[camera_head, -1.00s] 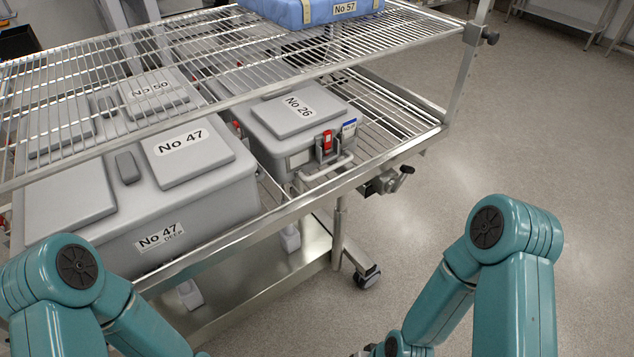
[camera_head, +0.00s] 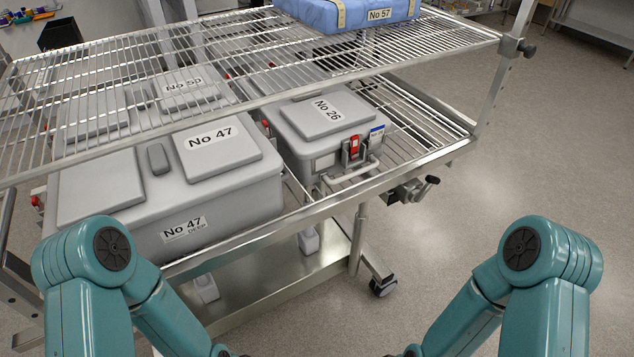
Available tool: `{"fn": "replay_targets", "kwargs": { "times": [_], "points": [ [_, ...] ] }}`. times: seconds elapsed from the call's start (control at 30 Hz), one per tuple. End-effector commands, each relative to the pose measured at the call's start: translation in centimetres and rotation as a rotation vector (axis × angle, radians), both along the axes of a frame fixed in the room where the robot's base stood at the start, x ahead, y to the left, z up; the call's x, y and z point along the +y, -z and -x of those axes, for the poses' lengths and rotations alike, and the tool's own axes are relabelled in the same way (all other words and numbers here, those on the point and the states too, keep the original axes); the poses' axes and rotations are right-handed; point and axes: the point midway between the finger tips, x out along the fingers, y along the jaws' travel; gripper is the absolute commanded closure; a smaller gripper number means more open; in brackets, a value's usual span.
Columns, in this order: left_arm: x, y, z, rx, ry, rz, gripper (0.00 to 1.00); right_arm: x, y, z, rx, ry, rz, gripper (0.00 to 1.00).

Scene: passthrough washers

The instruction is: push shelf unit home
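The shelf unit (camera_head: 455,152) is a wheeled metal rack with wire shelves, standing in front of me and to the left. Its wire top shelf (camera_head: 440,52) carries a blue wrapped pack labelled No 57 (camera_head: 345,14). The shelf below holds grey lidded boxes, among them No 47 (camera_head: 105,190), No 26 (camera_head: 300,118) and No 50 (camera_head: 205,95). A caster (camera_head: 383,287) shows at the near right leg. My two teal arms are bent in the foreground, left and right. Their grippers are below the picture or hidden, so their states do not show.
Bare grey floor (camera_head: 530,150) lies open to the right of the rack. A crank handle (camera_head: 415,190) sticks out from the rack's right side. A steel bench (camera_head: 595,22) stands at the far right, and a dark bin (camera_head: 62,32) at the far left.

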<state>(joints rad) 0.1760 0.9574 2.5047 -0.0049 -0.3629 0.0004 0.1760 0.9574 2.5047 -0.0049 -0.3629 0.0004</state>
Motion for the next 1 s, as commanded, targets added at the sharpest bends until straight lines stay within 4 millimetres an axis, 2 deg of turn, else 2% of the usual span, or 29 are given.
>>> {"fn": "replay_targets", "kwargs": {
  "times": [0.37,0.43,0.5,0.53,1.0],
  "points": [
    [0.0,0.0,0.0,0.0,0.0,0.0,1.0,0.0,0.0,0.0,0.0,0.0,0.0,0.57],
    [0.0,0.0,0.0,0.0,0.0,0.0,1.0,0.0,0.0,0.0,0.0,0.0,0.0,0.74],
    [0.0,0.0,0.0,0.0,0.0,0.0,1.0,0.0,0.0,0.0,0.0,0.0,0.0,0.96],
    [0.0,0.0,0.0,0.0,0.0,0.0,1.0,0.0,0.0,0.0,0.0,0.0,0.0,1.0],
    [0.0,0.0,0.0,0.0,0.0,0.0,1.0,0.0,0.0,0.0,0.0,0.0,0.0,1.0]
  ]
}}
